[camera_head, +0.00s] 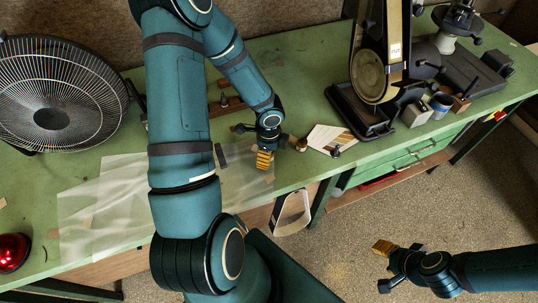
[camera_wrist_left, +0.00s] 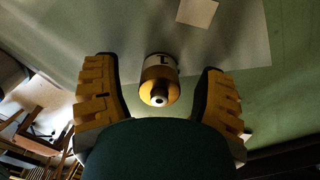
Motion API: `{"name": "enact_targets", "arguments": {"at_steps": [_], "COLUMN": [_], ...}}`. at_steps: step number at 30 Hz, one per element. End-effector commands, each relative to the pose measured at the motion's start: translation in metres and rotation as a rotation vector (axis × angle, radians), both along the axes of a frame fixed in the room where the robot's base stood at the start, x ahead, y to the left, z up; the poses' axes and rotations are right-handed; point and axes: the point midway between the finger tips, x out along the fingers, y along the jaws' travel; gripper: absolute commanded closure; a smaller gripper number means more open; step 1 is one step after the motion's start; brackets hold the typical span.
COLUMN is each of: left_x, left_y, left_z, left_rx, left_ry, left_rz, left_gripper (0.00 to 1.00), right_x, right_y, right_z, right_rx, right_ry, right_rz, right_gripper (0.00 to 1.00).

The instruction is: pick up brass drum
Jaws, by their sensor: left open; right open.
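The brass drum (camera_wrist_left: 160,84), a short brass cylinder with a pale band and a dark mark, shows in the left wrist view. It is between the two yellow ribbed fingers of my left gripper (camera_wrist_left: 160,66), with a visible gap on each side. My left gripper (camera_head: 264,159) is open over the front part of the green bench in the head view. There I cannot clearly make out the drum, which the gripper may hide. My right gripper (camera_head: 383,247) is open and empty, over the floor away from the bench.
A translucent sheet (camera_head: 110,200) covers the bench's front left. A fan (camera_head: 60,85) stands at the left, a red lamp (camera_head: 12,252) at the front left corner. A small brass-brown piece (camera_head: 301,144) and a striped card (camera_head: 331,140) lie right of my left gripper. A belt machine (camera_head: 397,45) stands further right.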

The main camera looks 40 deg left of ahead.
Motion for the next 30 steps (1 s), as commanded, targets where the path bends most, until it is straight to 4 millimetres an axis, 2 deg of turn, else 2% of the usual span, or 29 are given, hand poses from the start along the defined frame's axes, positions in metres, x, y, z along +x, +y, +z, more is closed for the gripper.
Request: {"name": "enact_targets", "arguments": {"at_steps": [8,11,12,14,15,24,26,30], "left_x": [0.000,0.000,0.000,0.000,0.000,0.000,0.001,0.001], "left_y": [0.000,0.000,0.000,0.000,0.000,0.000,0.000,0.000], "left_z": [-0.003,-0.002,-0.002,-0.002,-0.002,0.000,0.005,0.028], "left_rx": [0.000,-0.001,-0.001,-0.001,-0.001,0.000,0.001,0.001], "left_ry": [-0.001,-0.001,-0.001,-0.001,-0.001,-0.002,-0.003,-0.005], "left_rz": [-0.001,-0.001,-0.001,-0.001,-0.001,-0.001,0.001,0.001], "left_gripper": [0.29,0.59,0.73,0.94,1.00,1.00,1.00,1.00], "right_x": [0.000,0.000,0.000,0.000,0.000,0.000,0.000,0.000], "right_y": [0.000,0.000,0.000,0.000,0.000,0.000,0.000,-0.001], "right_z": [-0.001,-0.001,-0.001,-0.001,-0.001,0.000,0.002,0.011], "right_rx": [0.000,0.000,0.000,0.000,0.000,0.000,0.000,0.001], "right_ry": [0.000,0.000,0.000,0.000,0.000,0.000,0.000,0.000], "right_rz": [0.000,0.000,0.000,0.000,0.000,0.000,0.000,0.000], "right_gripper": [0.53,0.53,0.53,0.53,0.53,0.53,0.53,0.53]}}
